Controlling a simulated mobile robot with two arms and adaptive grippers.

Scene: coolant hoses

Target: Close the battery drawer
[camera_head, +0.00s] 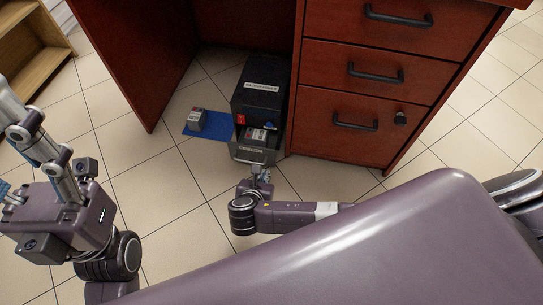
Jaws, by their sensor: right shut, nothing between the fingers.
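A black cabinet unit (262,88) with a white label stands on the floor under the desk. Its battery drawer (250,153) is at the bottom front and sticks out toward me, with a pale label on its front. A battery (257,136) with a light label shows inside the drawer. My right gripper (262,172) is shut and empty, right at the drawer's front; I cannot tell if it touches. My left arm is at the left edge, but I cannot make out its gripper's fingers.
A small grey block (197,119) sits on a blue mat (217,133) left of the unit. The red-brown desk's drawers (348,120) stand close on the right. A wooden shelf (38,75) is at the upper left. Tiled floor between is clear.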

